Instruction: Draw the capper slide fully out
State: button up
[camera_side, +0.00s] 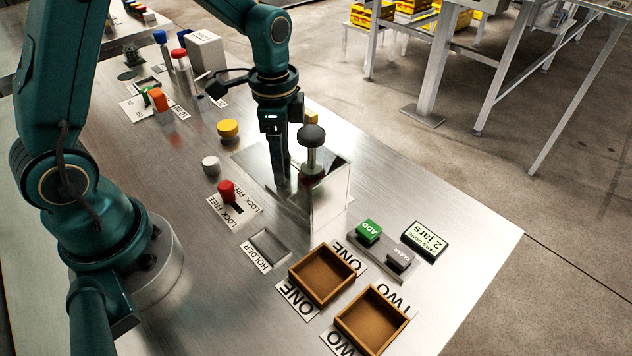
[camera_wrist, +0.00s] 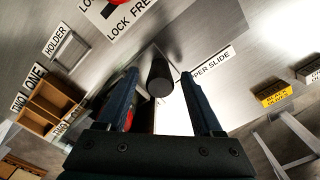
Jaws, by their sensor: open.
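A shiny metal capper housing (camera_side: 328,200) stands mid-bench, with a black round knob (camera_side: 312,135) on a metal post above it. My gripper (camera_side: 281,180) points down close beside the housing's left side in the side view. In the wrist view my gripper (camera_wrist: 160,72) is open, its two fingers apart. A dark cylindrical handle (camera_wrist: 160,78) shows between them; I cannot tell whether either finger touches it. A label ending in "PER SLIDE" (camera_wrist: 213,65) lies right of the fingers. The slide itself is mostly hidden by the gripper and housing.
A red knob (camera_side: 227,190) sits on the LOCK FREE plate left of the housing. In front are an empty HOLDER recess (camera_side: 268,245), wooden trays ONE (camera_side: 322,274) and TWO (camera_side: 371,320), a green ADD button (camera_side: 369,231) and a "2 jars" display (camera_side: 425,240). A yellow knob (camera_side: 228,129) stands behind.

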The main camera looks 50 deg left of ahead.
grip_shut()
dwell(1.4)
